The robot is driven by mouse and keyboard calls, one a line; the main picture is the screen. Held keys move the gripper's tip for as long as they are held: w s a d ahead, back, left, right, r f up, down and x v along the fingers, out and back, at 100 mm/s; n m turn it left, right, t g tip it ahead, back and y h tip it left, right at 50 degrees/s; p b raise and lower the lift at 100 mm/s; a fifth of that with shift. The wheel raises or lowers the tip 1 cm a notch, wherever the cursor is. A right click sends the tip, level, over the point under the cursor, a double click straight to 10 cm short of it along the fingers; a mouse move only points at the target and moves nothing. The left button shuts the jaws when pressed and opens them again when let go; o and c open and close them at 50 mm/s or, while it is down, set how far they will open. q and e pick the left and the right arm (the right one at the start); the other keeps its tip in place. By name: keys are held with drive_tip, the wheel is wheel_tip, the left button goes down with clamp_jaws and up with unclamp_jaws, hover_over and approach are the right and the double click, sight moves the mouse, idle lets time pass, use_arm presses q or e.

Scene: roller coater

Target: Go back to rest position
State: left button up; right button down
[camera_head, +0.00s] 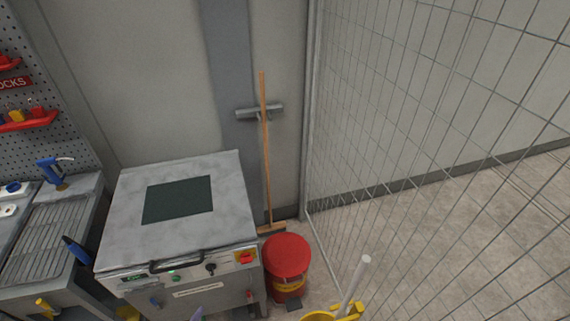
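Neither of my grippers shows in the head view, and no part of my arms can be made out for certain. The task names no separate object. A grey metal machine cabinet (225,220) with a dark square panel (178,200) on its top stands at the centre left. Its front has a black handle (176,266), a red and yellow switch (245,257) and small knobs.
A red bin (288,262) stands right of the cabinet, with a broom (267,160) behind it. A yellow bucket (320,316) with a pale handle is at the bottom edge. A wire mesh fence (400,120) closes the right. A workbench (45,235) stands left.

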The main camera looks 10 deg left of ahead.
use_arm(q)
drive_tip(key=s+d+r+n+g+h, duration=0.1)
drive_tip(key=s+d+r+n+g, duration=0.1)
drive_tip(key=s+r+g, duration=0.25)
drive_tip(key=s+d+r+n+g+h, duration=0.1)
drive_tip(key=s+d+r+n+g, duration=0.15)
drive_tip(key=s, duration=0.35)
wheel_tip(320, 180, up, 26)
drive_tip(key=p, duration=2.6)
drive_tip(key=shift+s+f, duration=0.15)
